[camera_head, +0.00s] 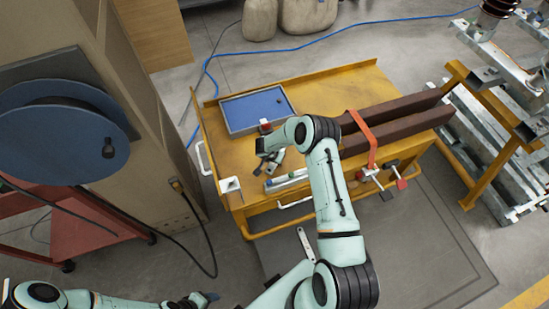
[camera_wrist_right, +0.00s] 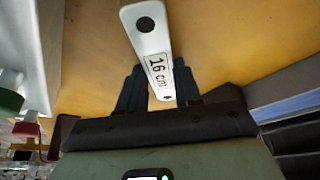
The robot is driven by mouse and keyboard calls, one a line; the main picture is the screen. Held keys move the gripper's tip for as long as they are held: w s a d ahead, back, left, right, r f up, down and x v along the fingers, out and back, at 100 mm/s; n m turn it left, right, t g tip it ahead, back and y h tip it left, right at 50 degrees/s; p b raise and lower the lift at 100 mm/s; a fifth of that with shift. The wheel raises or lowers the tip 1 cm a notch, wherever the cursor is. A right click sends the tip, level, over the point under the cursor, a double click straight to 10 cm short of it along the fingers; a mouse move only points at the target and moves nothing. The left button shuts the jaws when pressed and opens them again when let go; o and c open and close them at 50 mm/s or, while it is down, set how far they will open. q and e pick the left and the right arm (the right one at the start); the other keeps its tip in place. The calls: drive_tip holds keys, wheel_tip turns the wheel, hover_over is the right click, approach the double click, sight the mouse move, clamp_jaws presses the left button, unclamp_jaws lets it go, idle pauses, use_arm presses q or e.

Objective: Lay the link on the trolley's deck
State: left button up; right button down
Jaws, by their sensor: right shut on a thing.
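In the head view my right gripper (camera_head: 268,160) is over the front left part of the yellow trolley deck (camera_head: 235,150); the link is hard to make out there. Whether the link touches the deck cannot be told. My left gripper (camera_head: 205,298) is low at the bottom edge, away from the trolley, its jaws unclear.
A blue tray (camera_head: 255,108) lies at the deck's back left. Brown beams (camera_head: 400,115) with an orange strap (camera_head: 362,135) fill the right side. A white block (camera_head: 230,184) and a pale bar (camera_head: 288,178) are near the front edge.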

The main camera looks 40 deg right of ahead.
use_arm(q)
drive_tip(key=shift+w+r, duration=0.2)
drive_tip(key=shift+w, duration=0.05)
use_arm(e)
drive_tip(key=shift+w, duration=0.25)
drive_tip(key=c, duration=0.8)
unclamp_jaws()
drive_tip(key=shift+s, duration=0.1)
use_arm(q)
drive_tip(key=shift+s, duration=0.1)
drive_tip(key=shift+f, duration=0.15)
use_arm(e)
drive_tip(key=shift+a+r, duration=0.1)
drive_tip(key=shift+r, duration=0.35)
use_arm(q)
drive_tip(key=shift+w+r+p, duration=0.7)
drive_tip(key=shift+w+r, duration=0.15)
drive_tip(key=shift+r, duration=0.1)
use_arm(e)
drive_tip(key=v, duration=1.1)
drive_tip(key=shift+s+a+r, duration=0.1)
drive_tip(key=shift+s+a, duration=0.05)
